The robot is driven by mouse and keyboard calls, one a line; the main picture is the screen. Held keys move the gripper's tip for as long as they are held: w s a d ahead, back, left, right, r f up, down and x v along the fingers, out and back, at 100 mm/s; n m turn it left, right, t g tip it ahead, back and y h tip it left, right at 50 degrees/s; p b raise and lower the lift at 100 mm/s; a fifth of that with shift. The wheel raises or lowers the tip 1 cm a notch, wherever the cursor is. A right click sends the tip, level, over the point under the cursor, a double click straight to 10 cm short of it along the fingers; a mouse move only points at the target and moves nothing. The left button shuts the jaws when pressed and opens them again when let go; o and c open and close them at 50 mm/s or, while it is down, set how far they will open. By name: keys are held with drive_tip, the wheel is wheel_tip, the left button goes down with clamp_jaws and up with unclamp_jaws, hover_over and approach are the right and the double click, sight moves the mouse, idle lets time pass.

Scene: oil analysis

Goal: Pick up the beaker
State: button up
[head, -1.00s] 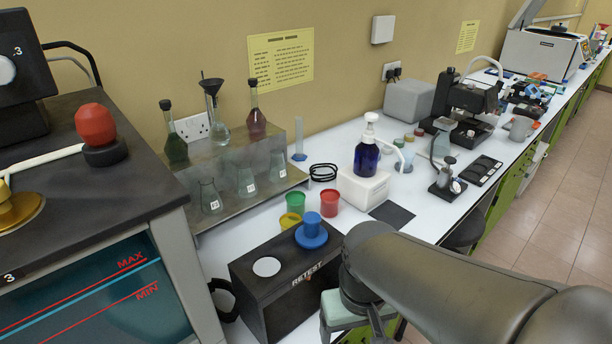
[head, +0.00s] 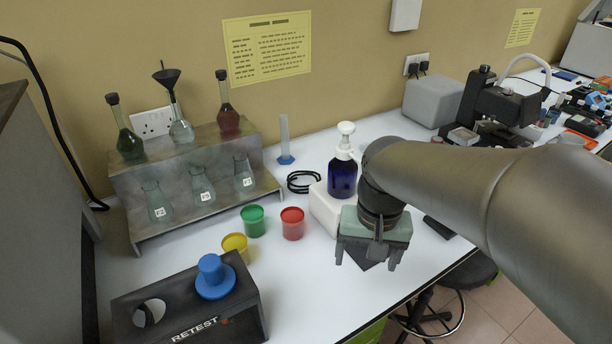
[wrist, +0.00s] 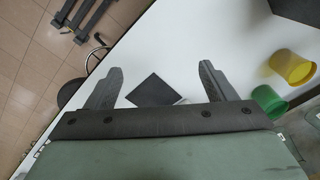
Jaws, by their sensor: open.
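No object is marked as the beaker. Three clear conical flasks with labels stand on the lower step of the metal rack, the left one (head: 157,203), the middle one (head: 201,186) and the right one (head: 243,173). Small red (head: 292,223), green (head: 253,221) and yellow (head: 235,245) cups stand on the bench in front. The green cup (wrist: 268,101) and yellow cup (wrist: 294,67) also show at the right of the wrist view. My gripper (head: 366,265) is open and empty, pointing down right of the cups. Its fingers (wrist: 161,70) are spread in the wrist view.
A black RETEST box (head: 185,300) with a blue knob is at front left. A dark blue pump bottle (head: 343,178) stands on a white block behind my gripper. A stool (head: 476,270) is beyond the bench's front edge.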

drive_tip(key=w+a+r+m, duration=0.1)
drive_tip(key=w+a, duration=0.1)
drive_tip(key=w, duration=0.3)
drive_tip(key=w+a+r+m, duration=0.1)
drive_tip(key=w+a+r, duration=0.1)
drive_tip(key=w, duration=0.3)
drive_tip(key=m+b, duration=0.2)
drive_tip(key=m, duration=0.2)
hover_over(293, 224)
drive_tip(key=w, duration=0.3)
drive_tip(key=f, duration=1.2)
drive_tip(key=shift+d+p, duration=0.25)
drive_tip(key=shift+p, duration=0.1)
drive_tip(key=shift+a+f+p, duration=0.15)
drive_tip(key=shift+f+p, duration=0.15)
drive_tip(key=shift+f, duration=1.1)
drive_tip(key=shift+a+f+p, duration=0.15)
drive_tip(key=shift+f+p, duration=0.1)
drive_tip(key=shift+f, duration=1.1)
drive_tip(key=c, duration=1.1)
